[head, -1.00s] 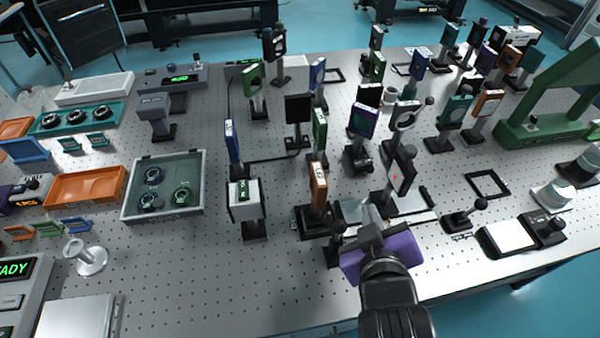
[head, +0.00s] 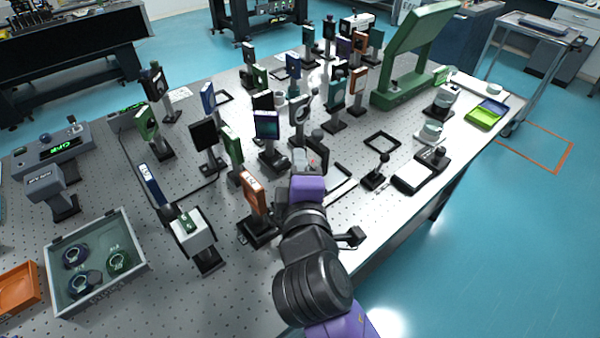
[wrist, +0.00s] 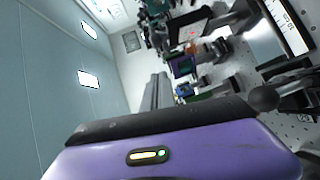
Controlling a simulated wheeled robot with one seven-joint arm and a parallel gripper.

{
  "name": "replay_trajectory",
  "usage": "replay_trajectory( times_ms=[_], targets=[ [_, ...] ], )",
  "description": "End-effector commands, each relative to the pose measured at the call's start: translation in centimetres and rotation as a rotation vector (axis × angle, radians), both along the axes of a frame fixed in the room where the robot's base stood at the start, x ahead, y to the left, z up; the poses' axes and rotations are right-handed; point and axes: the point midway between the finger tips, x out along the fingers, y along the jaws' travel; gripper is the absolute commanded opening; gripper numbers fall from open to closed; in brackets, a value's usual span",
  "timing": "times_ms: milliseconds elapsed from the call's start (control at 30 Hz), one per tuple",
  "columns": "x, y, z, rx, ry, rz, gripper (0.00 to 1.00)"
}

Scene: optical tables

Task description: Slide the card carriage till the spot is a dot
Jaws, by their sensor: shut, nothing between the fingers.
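In the wrist view the card (wrist: 191,32) shows at upper middle with a red mark; the spot's exact shape is too small to tell. My gripper (head: 305,178) is purple and dark, shut and empty, just in front of the card and partly hiding the carriage and rail. Whether it touches the carriage cannot be told. In the wrist view my gripper (wrist: 160,120) fills the bottom, with a dark knob (wrist: 263,98) close by at right.
An orange-framed optic (head: 254,194) stands just left of my gripper and a blue-screened post (head: 266,124) behind it. Many mounts crowd the back; the table's front edge is close.

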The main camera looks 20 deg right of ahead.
Motion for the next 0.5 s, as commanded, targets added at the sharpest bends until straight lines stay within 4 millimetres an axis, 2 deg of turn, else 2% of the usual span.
replay_trajectory(
  times_ms=[100, 167, 300, 500],
  targets=[
    [2.3, -0.8, -0.1, 0.001, 0.000, -0.003, 0.00],
    [3.1, -1.3, -0.2, 0.001, 0.000, -0.004, 0.00],
    [3.8, -3.2, -0.6, 0.001, 0.001, -0.004, 0.00],
    [4.4, -4.3, -0.9, 0.001, 0.001, 0.000, 0.00]
  ],
)
